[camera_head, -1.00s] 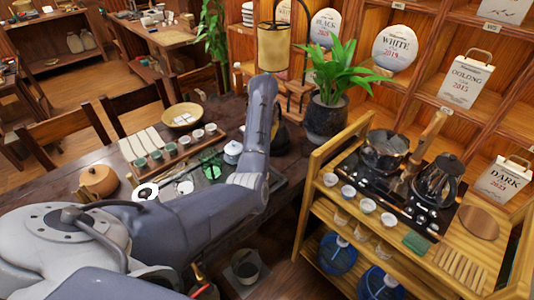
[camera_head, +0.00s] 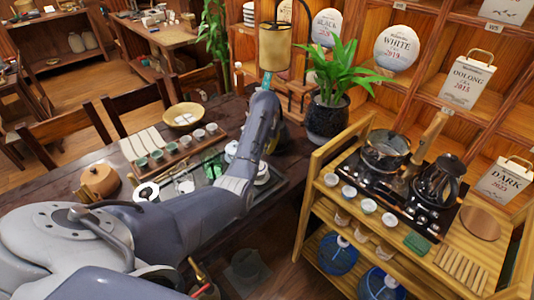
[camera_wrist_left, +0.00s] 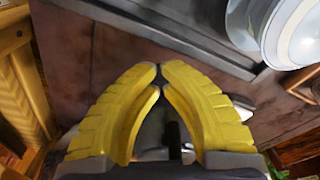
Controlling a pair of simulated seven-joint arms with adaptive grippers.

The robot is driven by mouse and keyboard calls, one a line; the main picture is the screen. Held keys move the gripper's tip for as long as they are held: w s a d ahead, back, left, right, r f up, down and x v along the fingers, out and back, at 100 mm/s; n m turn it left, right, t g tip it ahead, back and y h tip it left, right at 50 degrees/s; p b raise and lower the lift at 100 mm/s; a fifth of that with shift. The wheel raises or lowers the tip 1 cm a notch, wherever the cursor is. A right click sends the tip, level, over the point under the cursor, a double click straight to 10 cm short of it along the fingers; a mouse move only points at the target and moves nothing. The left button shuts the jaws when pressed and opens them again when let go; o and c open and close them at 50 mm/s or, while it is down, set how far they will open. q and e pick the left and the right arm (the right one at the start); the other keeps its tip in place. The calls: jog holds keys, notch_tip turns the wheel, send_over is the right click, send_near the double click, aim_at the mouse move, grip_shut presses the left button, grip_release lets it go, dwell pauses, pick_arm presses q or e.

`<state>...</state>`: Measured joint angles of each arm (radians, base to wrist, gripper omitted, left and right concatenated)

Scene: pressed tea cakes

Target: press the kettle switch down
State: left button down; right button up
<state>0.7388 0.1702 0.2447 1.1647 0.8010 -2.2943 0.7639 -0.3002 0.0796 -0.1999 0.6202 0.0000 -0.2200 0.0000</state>
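A dark glass kettle (camera_head: 437,184) with a black handle stands on the black stove unit (camera_head: 404,205) at the right of the head view. Its switch is too small to make out. The gripper is far left of the kettle. In the left wrist view, my left gripper (camera_wrist_left: 159,72) has its yellow fingers drawn together at the tips, with nothing visible between them. My right gripper is in neither view.
A second pot (camera_head: 385,150) stands on the stove, on the wooden cart (camera_head: 310,190). A potted plant (camera_head: 327,118) stands between table and cart. A white round vessel (camera_wrist_left: 290,30) is close to the gripper, beside a dark tray edge (camera_wrist_left: 190,40). Small cups line the table.

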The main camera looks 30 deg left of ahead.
pick_arm(q)
jog(key=shift+f, duration=0.4)
jog(key=shift+f, duration=0.1)
jog(key=shift+f, duration=0.85)
jog(key=shift+s+d, duration=0.15)
jog(key=shift+s, duration=0.1)
jog(key=shift+s+d+r, duration=0.1)
jog(key=shift+s+r, duration=0.15)
jog(key=shift+s, duration=0.35)
jog(key=shift+s+d+r, duration=0.1)
jog(key=shift+s+r, duration=0.15)
jog(key=shift+s, duration=0.35)
jog(key=shift+r, duration=0.1)
notch_tip(320, 180, up, 12)
jog(key=s, duration=0.1)
jog(key=shift+d, duration=0.15)
